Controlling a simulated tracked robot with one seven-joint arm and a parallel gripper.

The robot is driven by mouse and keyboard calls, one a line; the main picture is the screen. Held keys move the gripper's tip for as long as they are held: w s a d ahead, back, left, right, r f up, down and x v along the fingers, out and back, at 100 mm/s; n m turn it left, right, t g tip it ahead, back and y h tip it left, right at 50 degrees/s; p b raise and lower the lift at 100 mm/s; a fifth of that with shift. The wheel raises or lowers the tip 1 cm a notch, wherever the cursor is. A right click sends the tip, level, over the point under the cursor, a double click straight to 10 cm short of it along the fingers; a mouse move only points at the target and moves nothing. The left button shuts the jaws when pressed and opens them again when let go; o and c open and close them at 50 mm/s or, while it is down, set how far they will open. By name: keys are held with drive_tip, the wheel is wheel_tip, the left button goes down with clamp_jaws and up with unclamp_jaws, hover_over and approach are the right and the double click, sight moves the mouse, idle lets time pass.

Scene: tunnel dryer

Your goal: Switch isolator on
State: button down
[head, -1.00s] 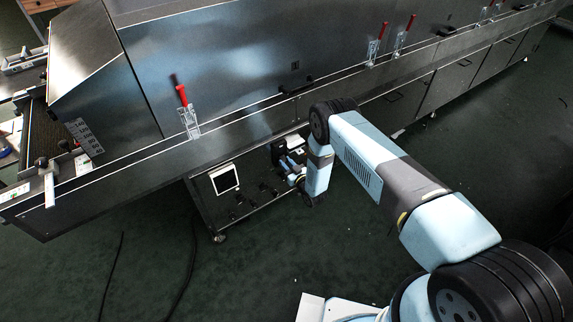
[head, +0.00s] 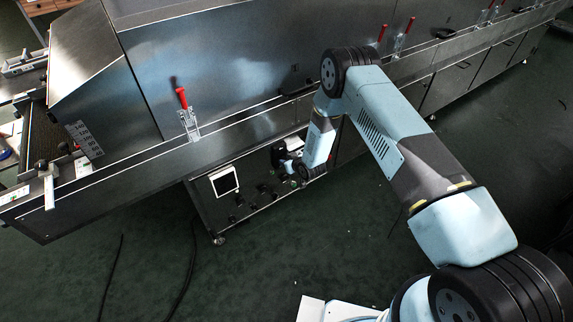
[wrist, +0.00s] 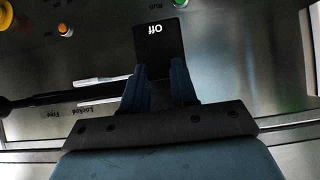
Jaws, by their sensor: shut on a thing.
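The isolator (wrist: 160,50) shows in the wrist view as a black plate marked "Off", the lettering upside down. My gripper (wrist: 160,78) reaches it from below in that view. Its two dark fingers are shut on the isolator handle, which is mostly hidden between them. In the head view my gripper (head: 287,160) is at the control panel (head: 216,207) under the long steel dryer. It is small and dark there, and my wrist partly covers it, so the isolator cannot be made out.
In the wrist view an orange button (wrist: 65,30), a yellow button (wrist: 8,17) and a green button (wrist: 180,3) sit near the plate. A black lever (wrist: 40,99) lies to the left by the "Locked" and "Free" labels. A red-handled clamp (head: 184,108) stands on the dryer ledge.

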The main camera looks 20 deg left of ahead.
drive_tip(key=shift+w+a+r+g+h, duration=0.2)
drive_tip(key=shift+a+r+g+h, duration=0.1)
drive_tip(key=shift+r+g+h, duration=0.4)
drive_tip(key=shift+w+a+r+g+h, duration=0.25)
drive_tip(key=shift+r+g+h, duration=0.1)
drive_tip(key=shift+g+h, duration=0.55)
drive_tip(key=shift+r+h, duration=0.1)
drive_tip(key=shift+h, duration=0.2)
drive_tip(key=c, duration=1.2)
unclamp_jaws()
drive_tip(key=shift+o, duration=0.2)
drive_tip(key=shift+s+d, duration=0.1)
drive_tip(key=v, duration=1.3)
drive_tip(key=shift+r, duration=0.15)
